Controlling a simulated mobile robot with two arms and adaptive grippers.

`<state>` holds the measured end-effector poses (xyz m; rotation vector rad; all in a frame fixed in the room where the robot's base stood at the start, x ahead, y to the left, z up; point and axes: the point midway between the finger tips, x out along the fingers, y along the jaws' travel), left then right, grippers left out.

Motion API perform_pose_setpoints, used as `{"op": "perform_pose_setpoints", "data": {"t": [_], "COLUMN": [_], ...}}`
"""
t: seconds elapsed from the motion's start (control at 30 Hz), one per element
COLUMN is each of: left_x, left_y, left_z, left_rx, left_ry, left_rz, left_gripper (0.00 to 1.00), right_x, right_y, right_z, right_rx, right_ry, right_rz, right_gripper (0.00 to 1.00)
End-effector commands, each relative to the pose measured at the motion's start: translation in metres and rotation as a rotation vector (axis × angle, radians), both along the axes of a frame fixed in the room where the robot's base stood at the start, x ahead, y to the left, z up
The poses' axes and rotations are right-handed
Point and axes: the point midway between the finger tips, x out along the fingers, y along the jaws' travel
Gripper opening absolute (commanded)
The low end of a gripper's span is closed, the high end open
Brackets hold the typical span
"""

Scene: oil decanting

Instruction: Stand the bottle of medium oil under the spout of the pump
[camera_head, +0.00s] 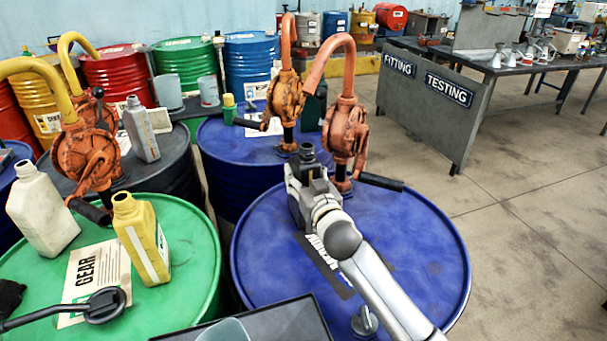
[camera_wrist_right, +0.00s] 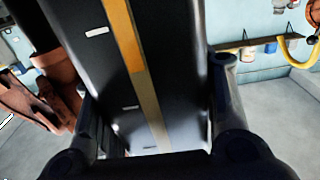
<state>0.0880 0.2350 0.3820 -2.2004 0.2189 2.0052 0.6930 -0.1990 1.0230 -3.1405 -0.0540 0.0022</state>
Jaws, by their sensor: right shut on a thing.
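My right gripper (camera_head: 308,182) is shut on a dark bottle, the bottle of medium oil (camera_head: 307,153), above the near blue drum. The bottle looks roughly upright, its neck showing above the fingers. In the right wrist view the black bottle with its orange stripe (camera_wrist_right: 122,40) fills the space between the fingers (camera_wrist_right: 165,110). The orange-red pump (camera_head: 346,130) stands on this drum just behind the bottle. Its curved spout (camera_head: 318,70) ends above and behind the bottle's neck in the picture. I cannot tell whether the bottle's base touches the drum.
The near blue drum (camera_head: 420,235) has free room on its right side. The pump's crank handle (camera_head: 380,181) sticks out to the right. A green drum (camera_head: 195,295) at left carries a white bottle (camera_head: 42,210) and a yellow bottle (camera_head: 143,240). A dark tray edge (camera_head: 270,325) lies in front.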

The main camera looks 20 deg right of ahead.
Motion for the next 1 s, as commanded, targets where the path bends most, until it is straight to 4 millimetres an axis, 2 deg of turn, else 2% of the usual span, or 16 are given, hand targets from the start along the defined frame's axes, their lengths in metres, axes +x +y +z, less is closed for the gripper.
{"op": "perform_pose_setpoints", "data": {"t": [0.23,0.27,0.43,0.83,1.0], "left_x": [0.000,0.000,0.000,-0.001,-0.001], "left_y": [0.000,0.000,0.000,0.000,0.000], "left_z": [-0.003,-0.003,-0.002,0.002,-0.003], "left_rx": [0.000,0.000,0.000,0.000,0.001], "left_ry": [0.000,0.000,0.000,0.001,0.002], "left_rz": [0.000,0.000,0.000,-0.001,-0.001], "left_gripper": [0.40,0.40,0.40,0.40,0.40], "right_x": [0.000,0.000,0.000,0.000,-0.020], "right_y": [0.000,0.000,0.000,0.000,-0.001], "right_z": [-0.001,-0.004,-0.003,0.003,-0.001], "right_rx": [0.001,0.000,0.000,-0.001,0.001], "right_ry": [-0.005,0.000,0.001,0.000,0.001], "right_rz": [0.000,-0.001,0.000,0.000,0.000], "right_gripper": [0.06,0.51,0.71,0.71,0.71]}}
